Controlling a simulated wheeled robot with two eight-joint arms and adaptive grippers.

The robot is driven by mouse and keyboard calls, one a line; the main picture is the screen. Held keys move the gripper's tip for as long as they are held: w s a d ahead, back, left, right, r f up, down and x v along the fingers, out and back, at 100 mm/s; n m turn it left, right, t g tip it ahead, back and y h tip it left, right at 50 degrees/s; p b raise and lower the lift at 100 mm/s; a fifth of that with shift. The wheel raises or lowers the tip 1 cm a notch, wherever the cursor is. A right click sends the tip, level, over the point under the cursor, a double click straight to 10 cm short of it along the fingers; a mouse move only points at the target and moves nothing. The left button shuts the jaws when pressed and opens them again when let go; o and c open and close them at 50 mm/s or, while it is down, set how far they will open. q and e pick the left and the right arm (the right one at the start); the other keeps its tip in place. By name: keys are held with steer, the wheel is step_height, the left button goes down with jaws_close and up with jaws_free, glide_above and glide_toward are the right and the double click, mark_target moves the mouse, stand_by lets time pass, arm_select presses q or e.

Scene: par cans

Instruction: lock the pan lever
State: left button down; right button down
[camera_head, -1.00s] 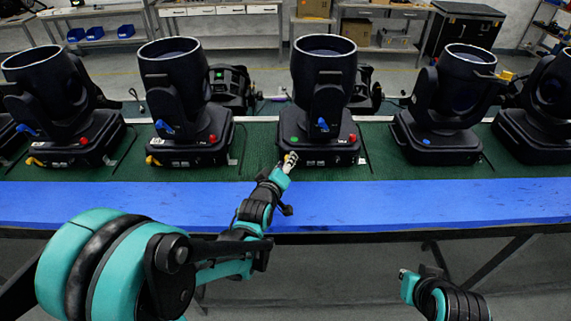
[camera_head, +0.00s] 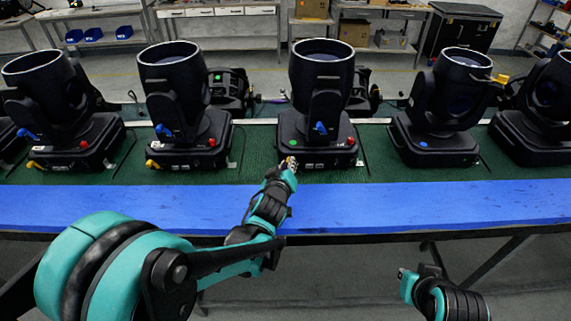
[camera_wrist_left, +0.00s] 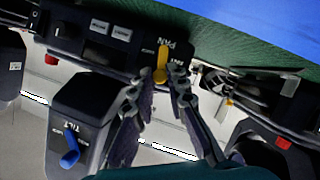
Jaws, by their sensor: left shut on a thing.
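The yellow pan lever (camera_wrist_left: 161,66) shows in the left wrist view beside the printed word PAN, on the base edge of a black par can. That par can (camera_head: 320,85) is the middle one in the head view. My left gripper (camera_head: 289,164) is at the front edge of its base and hides the lever there. In the left wrist view, my left gripper's fingers (camera_wrist_left: 157,83) are on either side of the lever and shut on it. My right gripper (camera_head: 403,273) is at the lower right, away from the cans; its jaws are too small to judge.
Other par cans stand to the left (camera_head: 178,90) and right (camera_head: 445,95) on the green mat (camera_head: 255,172). A blue tilt lever (camera_wrist_left: 70,148) is close by in the wrist view.

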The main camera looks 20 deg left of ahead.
arm_select(q)
steer(key=d+m+y, duration=0.1)
steer(key=m+g+y, duration=0.1)
steer(key=m, duration=0.1)
steer(key=shift+w+d, duration=0.25)
steer(key=shift+d, duration=0.1)
steer(key=shift+w+d+f+m+g+y, duration=0.15)
steer(key=shift+d+m+y, duration=0.15)
steer(key=shift+m+y, duration=0.25)
steer(key=shift+d+m+g+y, duration=0.15)
steer(key=shift+d+m+y, duration=0.15)
steer(key=shift+m, duration=0.45)
steer(key=c, duration=1.5)
jaws_free()
steer(key=v, duration=1.2)
steer(key=shift+f, duration=0.1)
